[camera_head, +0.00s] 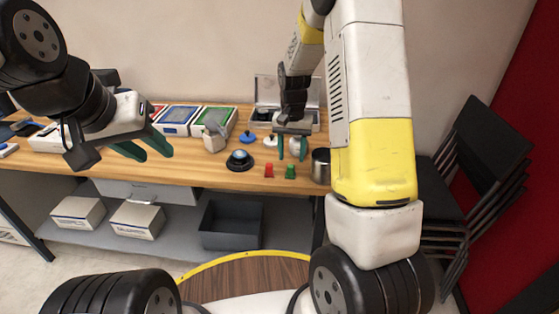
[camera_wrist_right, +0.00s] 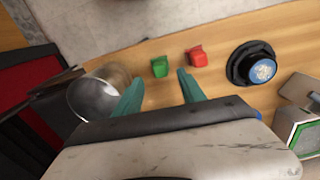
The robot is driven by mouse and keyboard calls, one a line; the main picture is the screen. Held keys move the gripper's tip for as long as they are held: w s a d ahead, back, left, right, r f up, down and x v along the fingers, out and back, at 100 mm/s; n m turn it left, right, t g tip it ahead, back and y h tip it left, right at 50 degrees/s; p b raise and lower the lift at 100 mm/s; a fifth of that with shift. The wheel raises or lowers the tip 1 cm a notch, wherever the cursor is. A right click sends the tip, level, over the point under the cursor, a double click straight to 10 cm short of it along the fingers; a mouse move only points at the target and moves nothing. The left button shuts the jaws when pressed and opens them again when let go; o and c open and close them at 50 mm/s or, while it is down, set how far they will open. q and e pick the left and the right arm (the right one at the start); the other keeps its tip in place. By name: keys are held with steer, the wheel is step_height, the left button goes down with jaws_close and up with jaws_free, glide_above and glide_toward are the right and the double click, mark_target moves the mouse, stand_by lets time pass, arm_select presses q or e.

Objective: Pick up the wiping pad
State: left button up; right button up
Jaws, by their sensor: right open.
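I cannot tell for sure which thing is the wiping pad; small candidates are a green block (camera_head: 290,172) and a red block (camera_head: 269,171) near the table's front edge. My right gripper (camera_head: 292,157) is open, its fingers apart just behind and above the green block. In the right wrist view, the green block (camera_wrist_right: 159,67) shows between the open fingertips (camera_wrist_right: 160,76), with nothing gripped, and the red block (camera_wrist_right: 197,57) lies just right of them. My left gripper (camera_head: 156,156) is open and empty over the left part of the table.
A metal cup (camera_head: 320,167) stands right of the green block. A round black device with a blue top (camera_head: 239,159) sits left of the red block. Blue (camera_head: 179,119) and green (camera_head: 214,120) framed boxes stand behind. An open grey bin (camera_head: 231,226) is on the shelf below.

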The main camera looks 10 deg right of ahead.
mark_target(291, 166)
step_height(291, 166, down, 6)
steer(key=shift+a+r, duration=0.1)
steer(key=shift+r, duration=0.05)
jaws_close()
